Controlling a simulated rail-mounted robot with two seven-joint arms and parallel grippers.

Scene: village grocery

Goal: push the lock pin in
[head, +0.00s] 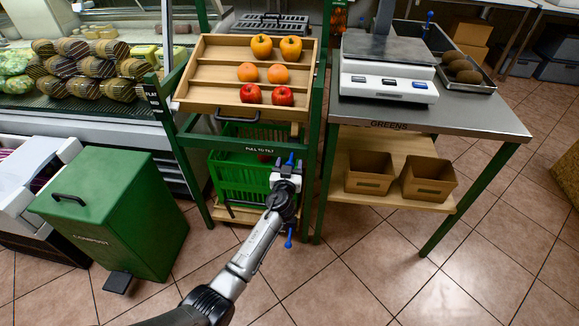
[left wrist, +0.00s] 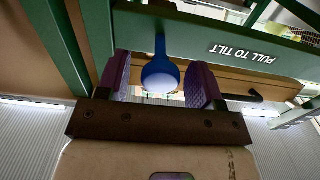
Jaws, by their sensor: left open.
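The lock pin (left wrist: 160,75) has a blue round knob on a blue stem and shows in the left wrist view in front of the green rail (left wrist: 225,38) marked "PULL TO TILT". My left gripper (left wrist: 161,88) is open, with one purple finger pad on each side of the knob. I cannot tell whether the pads touch it. In the head view my left gripper (head: 285,168) is at the right end of the same green rail (head: 235,146), below the wooden tilt tray (head: 215,75). How deep the pin sits is hidden. My right gripper is not in view.
The tray holds peppers, oranges and apples and has a dark handle (head: 236,116). A green crate (head: 232,178) stands below the rail. A steel table (head: 455,112) with a scale (head: 385,75) is at the right, a green compost bin (head: 118,212) at the left.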

